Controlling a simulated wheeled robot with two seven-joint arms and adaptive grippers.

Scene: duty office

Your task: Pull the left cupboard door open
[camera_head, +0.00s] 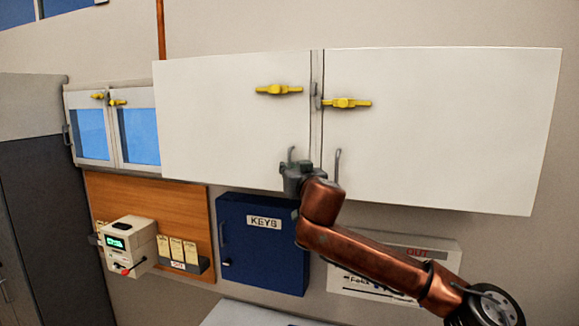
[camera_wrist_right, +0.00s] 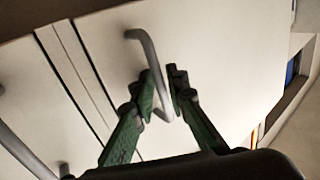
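The left cupboard door (camera_head: 220,125) is a white panel on the wall cupboard, lying about flush with the right door (camera_head: 440,130). Its grey bar handle (camera_head: 291,154) is near its lower right corner, partly hidden by my right gripper (camera_head: 293,168). In the right wrist view the same handle (camera_wrist_right: 148,48) passes between the green fingertips of my right gripper (camera_wrist_right: 163,82). The fingers are drawn close together on either side of the bar and look closed on it. My left gripper is not in view.
The right door's handle (camera_head: 338,165) is close beside my right gripper. Yellow latches (camera_head: 279,90) are on both doors. Below hang a blue key box (camera_head: 262,255) and an OUT board (camera_head: 425,254). A small glazed cabinet (camera_head: 111,128) is on the left.

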